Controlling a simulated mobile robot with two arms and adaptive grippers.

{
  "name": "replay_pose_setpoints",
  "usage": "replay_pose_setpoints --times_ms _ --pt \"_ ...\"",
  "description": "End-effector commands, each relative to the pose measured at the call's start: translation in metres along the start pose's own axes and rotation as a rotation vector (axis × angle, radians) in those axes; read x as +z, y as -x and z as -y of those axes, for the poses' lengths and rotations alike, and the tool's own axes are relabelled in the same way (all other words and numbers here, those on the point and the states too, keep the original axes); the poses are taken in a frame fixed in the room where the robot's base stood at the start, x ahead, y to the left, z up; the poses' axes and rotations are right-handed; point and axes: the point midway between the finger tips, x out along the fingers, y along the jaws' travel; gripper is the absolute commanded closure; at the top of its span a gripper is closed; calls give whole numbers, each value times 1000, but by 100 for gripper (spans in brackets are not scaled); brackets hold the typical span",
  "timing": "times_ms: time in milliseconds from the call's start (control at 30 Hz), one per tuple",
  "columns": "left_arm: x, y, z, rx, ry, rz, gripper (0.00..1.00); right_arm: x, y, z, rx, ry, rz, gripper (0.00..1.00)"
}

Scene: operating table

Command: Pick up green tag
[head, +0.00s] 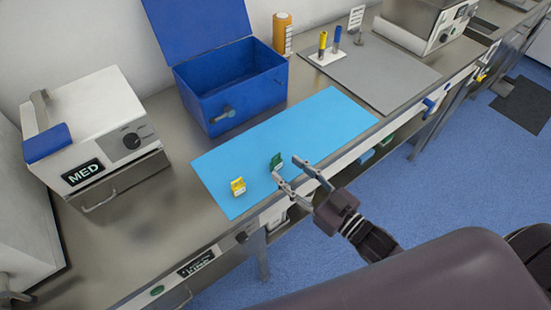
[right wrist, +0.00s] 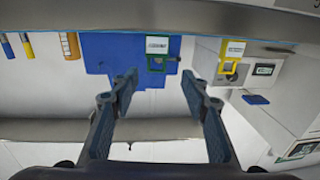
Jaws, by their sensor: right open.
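The green tag (head: 276,161) stands on the light blue mat (head: 325,120). It also shows in the right wrist view (right wrist: 157,62), above and between my fingertips. My right gripper (head: 286,168) is open, with its two fingers spread and pointing at the green tag from the counter's front side. Nothing shows between the fingers, and I cannot tell whether a fingertip touches the tag. The right wrist view also shows both open fingers (right wrist: 160,80). My left gripper is not in view.
A yellow tag (head: 238,187) stands on the mat left of the green one. An open blue box (head: 245,95) is behind the mat, and a white MED device (head: 95,130) stands left. A grey mat (head: 385,75) with yellow and blue tubes (head: 323,43) lies to the right.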

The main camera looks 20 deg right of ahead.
Motion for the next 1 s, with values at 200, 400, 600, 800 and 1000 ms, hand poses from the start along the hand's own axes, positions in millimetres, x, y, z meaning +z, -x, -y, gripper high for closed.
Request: replay_pose_setpoints --times_ms 200,400,600,800,1000 --pt "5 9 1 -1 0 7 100 -4 -18 -2 0 2 -2 58" --pt "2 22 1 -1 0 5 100 -6 -44 -6 1 1 -2 58" --pt "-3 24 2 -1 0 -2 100 -3 -60 -5 0 1 0 58" --pt "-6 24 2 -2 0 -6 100 -2 -61 -6 0 1 1 58" --pt "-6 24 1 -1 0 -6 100 -2 -61 -6 0 1 1 73"
